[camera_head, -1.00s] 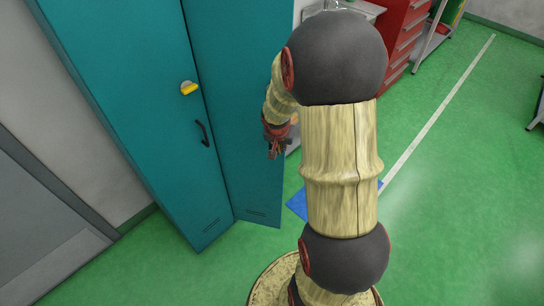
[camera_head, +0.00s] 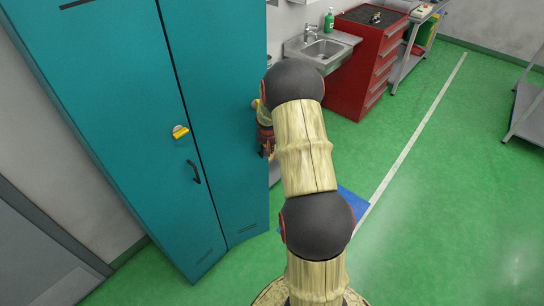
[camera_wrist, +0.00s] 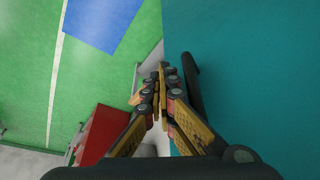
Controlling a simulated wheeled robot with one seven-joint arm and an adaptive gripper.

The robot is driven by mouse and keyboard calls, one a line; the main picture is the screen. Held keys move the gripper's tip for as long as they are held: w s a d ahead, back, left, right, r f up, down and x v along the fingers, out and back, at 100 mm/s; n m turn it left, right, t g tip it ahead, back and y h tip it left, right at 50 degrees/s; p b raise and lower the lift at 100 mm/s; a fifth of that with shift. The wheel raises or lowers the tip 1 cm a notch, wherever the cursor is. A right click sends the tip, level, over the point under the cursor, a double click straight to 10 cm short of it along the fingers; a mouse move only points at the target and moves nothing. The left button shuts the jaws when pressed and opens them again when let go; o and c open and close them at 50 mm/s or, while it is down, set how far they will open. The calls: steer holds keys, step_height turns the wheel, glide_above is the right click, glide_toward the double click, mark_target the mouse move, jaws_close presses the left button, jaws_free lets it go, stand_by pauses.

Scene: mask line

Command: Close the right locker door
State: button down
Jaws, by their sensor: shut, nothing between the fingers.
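The teal locker's right door (camera_head: 222,120) stands beside the left door (camera_head: 105,110). Its bottom edge runs at a different angle from the left door's, so it looks slightly ajar. The left door has a yellow latch piece (camera_head: 180,132) and a black handle (camera_head: 193,172). My gripper (camera_head: 267,150) is at the right door's outer right edge, partly hidden by my arm. In the wrist view its shut, empty fingers (camera_wrist: 163,70) are beside a teal panel (camera_wrist: 250,70) with a black handle (camera_wrist: 191,80). I cannot tell whether they touch it.
A sink (camera_head: 320,48) and a red drawer cabinet (camera_head: 365,65) stand behind, right of the locker. A blue mat (camera_head: 352,208) lies on the green floor near my arm. The floor to the right is open up to a grey shelf (camera_head: 528,105).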

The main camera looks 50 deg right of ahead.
steer(key=w+d+n, duration=0.1)
steer(key=w+d, duration=0.2)
steer(key=w, duration=0.8)
steer(key=shift+w+d+n+t+y+p, duration=0.2)
steer(key=shift+w+n+t+y+p, duration=0.1)
steer(key=shift+p, duration=0.15)
